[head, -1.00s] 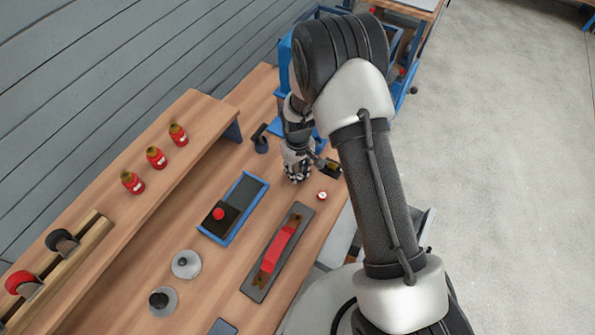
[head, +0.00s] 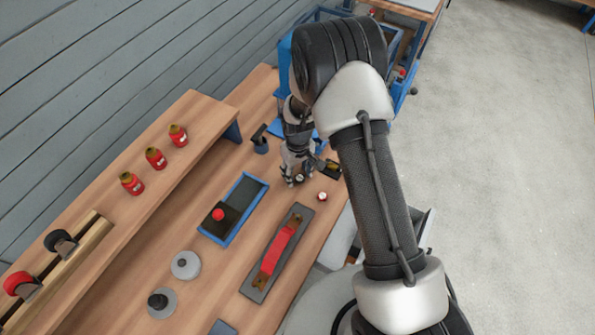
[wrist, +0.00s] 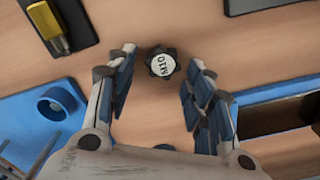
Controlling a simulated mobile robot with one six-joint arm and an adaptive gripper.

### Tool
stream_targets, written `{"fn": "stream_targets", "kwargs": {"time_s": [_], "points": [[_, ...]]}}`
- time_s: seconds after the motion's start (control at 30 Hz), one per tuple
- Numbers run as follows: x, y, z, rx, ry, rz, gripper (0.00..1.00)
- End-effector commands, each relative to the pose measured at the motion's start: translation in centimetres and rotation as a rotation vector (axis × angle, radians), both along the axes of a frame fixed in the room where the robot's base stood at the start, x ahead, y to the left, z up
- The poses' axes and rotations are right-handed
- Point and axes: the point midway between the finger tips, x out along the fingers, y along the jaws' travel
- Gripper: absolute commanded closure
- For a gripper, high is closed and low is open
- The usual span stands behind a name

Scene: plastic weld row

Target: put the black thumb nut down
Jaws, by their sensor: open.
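The black thumb nut (wrist: 160,64), a small knurled knob with a white lettered top, sits on the wooden bench in the wrist view. My gripper (wrist: 162,80) is open, with one finger on each side of the nut and visible gaps between. The nut appears to lie between or just below the fingertips; the exact height of the fingers over it is hard to judge.
A blue-rimmed tray (head: 211,236) lies left of my gripper, and a grey plate (head: 250,290) with a red part lies nearer.

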Motion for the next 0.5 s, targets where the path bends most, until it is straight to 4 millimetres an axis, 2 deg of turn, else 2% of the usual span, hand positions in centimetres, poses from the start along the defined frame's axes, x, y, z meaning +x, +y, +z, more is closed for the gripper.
{"fn": "stream_targets", "kwargs": {"time_s": [0.17,0.5], "points": [[0.1,0.0,1.3,0.001,-0.003,0.000,0.52],[0.0,0.0,8.6,0.001,-0.003,0.000,0.52]]}}
